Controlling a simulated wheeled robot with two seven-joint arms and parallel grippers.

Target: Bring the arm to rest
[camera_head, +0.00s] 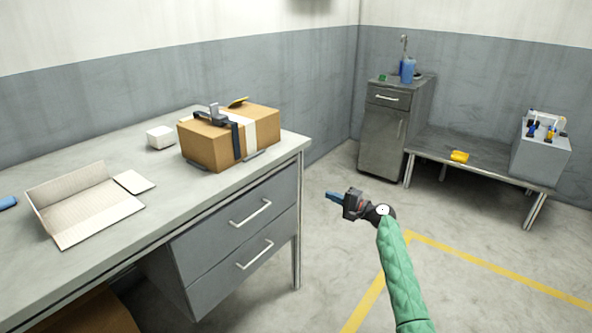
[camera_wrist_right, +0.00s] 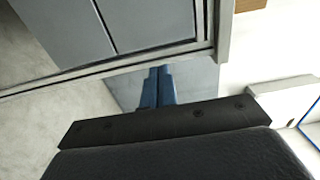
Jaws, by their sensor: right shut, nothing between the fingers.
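My right gripper (camera_head: 334,197) has blue fingers on a dark body, at the end of my green-sleeved arm. It is in the air over the open floor, to the right of the desk's drawers, pointing left. In the right wrist view its two blue fingers (camera_wrist_right: 157,87) lie together with nothing between them, so it is shut and empty. The desk edge and drawer fronts show beyond the fingers there. My left gripper is not in either view.
The grey desk (camera_head: 120,222) holds a cardboard box (camera_head: 205,146) with a tape dispenser on top, a small white box (camera_head: 160,137) and an open carton (camera_head: 80,206). A grey cabinet (camera_head: 384,138) and low bench (camera_head: 480,163) stand at the back right. The floor between is clear.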

